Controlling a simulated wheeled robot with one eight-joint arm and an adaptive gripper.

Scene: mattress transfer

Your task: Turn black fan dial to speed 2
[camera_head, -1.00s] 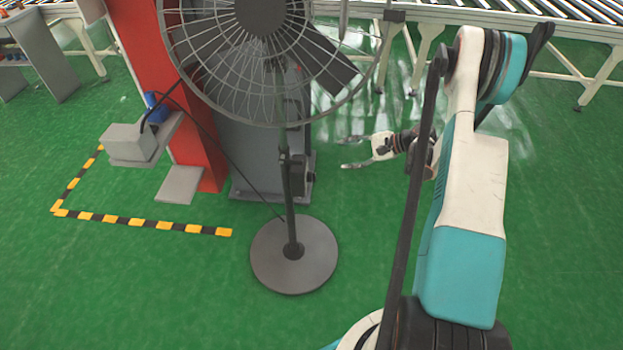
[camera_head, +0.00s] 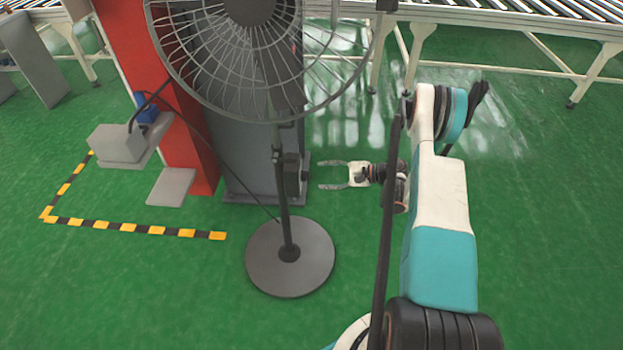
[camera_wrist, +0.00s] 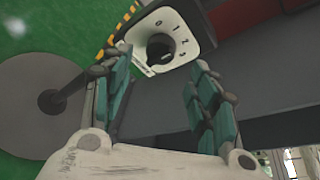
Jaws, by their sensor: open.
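The black fan (camera_head: 250,60) stands on a pole with a round base (camera_head: 265,270). Its dark control box (camera_head: 292,175) is on the pole. In the wrist view the box's pale dial plate (camera_wrist: 196,30) carries printed numerals, and a round black dial (camera_wrist: 160,47) sits in it. The dial's exact setting is too small to tell. My gripper (camera_head: 320,175) is open and empty, just right of the box, with its fingers pointing left at it. In the wrist view its teal-padded fingers (camera_wrist: 164,62) flank the dial, apart from it.
A grey machine base (camera_head: 245,165) and red column (camera_head: 185,130) stand behind the fan. A thin cable runs down to the pole. Conveyors (camera_head: 500,20) line the back. Green floor right of the fan base is clear.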

